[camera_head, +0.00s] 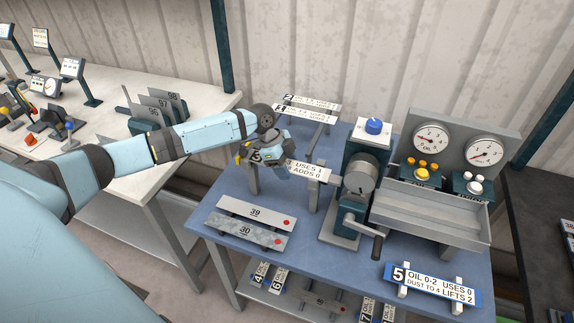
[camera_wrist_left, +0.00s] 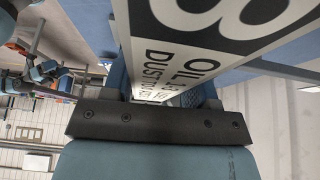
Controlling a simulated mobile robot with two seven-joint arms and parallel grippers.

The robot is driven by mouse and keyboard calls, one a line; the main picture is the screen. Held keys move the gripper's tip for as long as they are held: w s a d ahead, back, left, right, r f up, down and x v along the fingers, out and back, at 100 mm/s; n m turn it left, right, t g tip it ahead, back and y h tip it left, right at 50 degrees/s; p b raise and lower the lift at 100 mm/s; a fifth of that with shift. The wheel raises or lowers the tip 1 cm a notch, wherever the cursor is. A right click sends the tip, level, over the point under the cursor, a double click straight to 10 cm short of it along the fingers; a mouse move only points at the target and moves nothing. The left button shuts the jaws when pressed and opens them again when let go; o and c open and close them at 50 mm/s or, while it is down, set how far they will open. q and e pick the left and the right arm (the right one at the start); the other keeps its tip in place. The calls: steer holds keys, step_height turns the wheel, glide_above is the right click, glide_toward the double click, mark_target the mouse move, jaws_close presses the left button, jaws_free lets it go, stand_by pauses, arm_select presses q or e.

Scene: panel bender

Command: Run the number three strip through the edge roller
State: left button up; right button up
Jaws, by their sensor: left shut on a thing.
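My left gripper (camera_head: 262,152) is shut on a white strip (camera_head: 312,171) with black lettering. Its label reads "USES 1, ADDS 0" at the right, and the gripper hides part of the rest. In the left wrist view the strip (camera_wrist_left: 222,28) runs between the fingers, with a large white digit on black, cut off by the frame, and "OIL" and "DUST" lettering. The strip is above the blue bench by grey posts. Its right end is close to the edge roller (camera_head: 360,178), a machine with a blue knob and a crank (camera_head: 362,228). I cannot tell whether they touch. My right gripper is out of view.
Other strips (camera_head: 308,105) lie on a rack behind. Strip five (camera_head: 432,283) rests at the front right. Plates 39 (camera_head: 255,212) and 30 (camera_head: 246,232) lie in front. A gauge panel (camera_head: 458,150) and grey tray (camera_head: 430,215) stand right of the roller. More strips are below.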

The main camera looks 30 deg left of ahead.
arm_select(q)
steer(key=o, duration=1)
steer(key=shift+c, duration=0.2)
steer(key=b+v, duration=0.2)
steer(key=v, duration=1.2)
steer(key=shift+f, duration=0.15)
